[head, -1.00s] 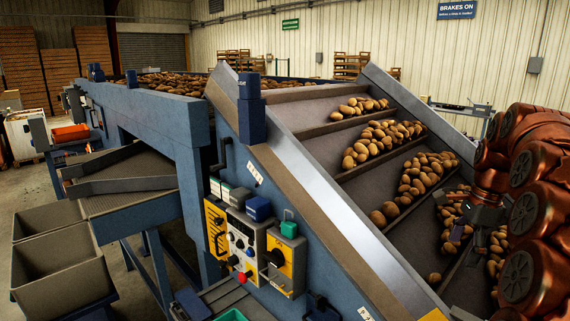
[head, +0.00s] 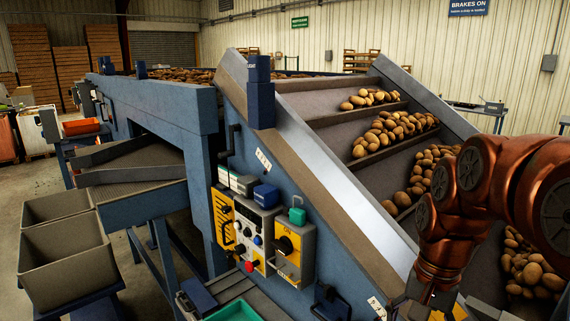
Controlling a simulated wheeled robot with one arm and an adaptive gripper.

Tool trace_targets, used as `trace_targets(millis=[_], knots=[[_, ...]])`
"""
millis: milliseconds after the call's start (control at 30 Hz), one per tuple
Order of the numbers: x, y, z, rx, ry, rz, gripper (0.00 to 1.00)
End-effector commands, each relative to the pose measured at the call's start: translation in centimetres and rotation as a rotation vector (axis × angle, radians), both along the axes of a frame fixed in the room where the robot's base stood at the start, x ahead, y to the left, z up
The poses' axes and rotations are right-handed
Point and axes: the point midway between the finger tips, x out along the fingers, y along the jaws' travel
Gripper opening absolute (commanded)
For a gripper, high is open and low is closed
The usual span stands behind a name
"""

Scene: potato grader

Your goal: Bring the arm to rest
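My copper-coloured arm is folded at the right of the head view, in front of the lower end of the sloping conveyor. Its wrist points down toward the bottom edge. Only a dark part of my gripper (head: 428,297) shows below the wrist, and the fingertips are cut off or hidden. I cannot tell whether it is open or shut, and I see nothing held in it.
The sloping conveyor (head: 345,133) carries potatoes (head: 396,127) in rows between its flights. A control panel (head: 248,235) with buttons and boxes is on the blue frame's near side. Grey bins (head: 62,262) stand at the left. A green tray (head: 235,311) is at the bottom.

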Motion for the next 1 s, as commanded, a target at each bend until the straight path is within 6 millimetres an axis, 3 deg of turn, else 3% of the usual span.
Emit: trace_targets(millis=[200,500,700,1000], knots=[[-6.4,2.6,-4.0,0.001,0.013,0.259,0.83],[-14.1,4.0,-9.2,0.008,0.033,0.554,0.83],[-16.3,4.1,-10.7,0.013,0.039,0.637,0.83],[-16.4,4.1,-10.8,0.014,0.039,0.646,0.83]])
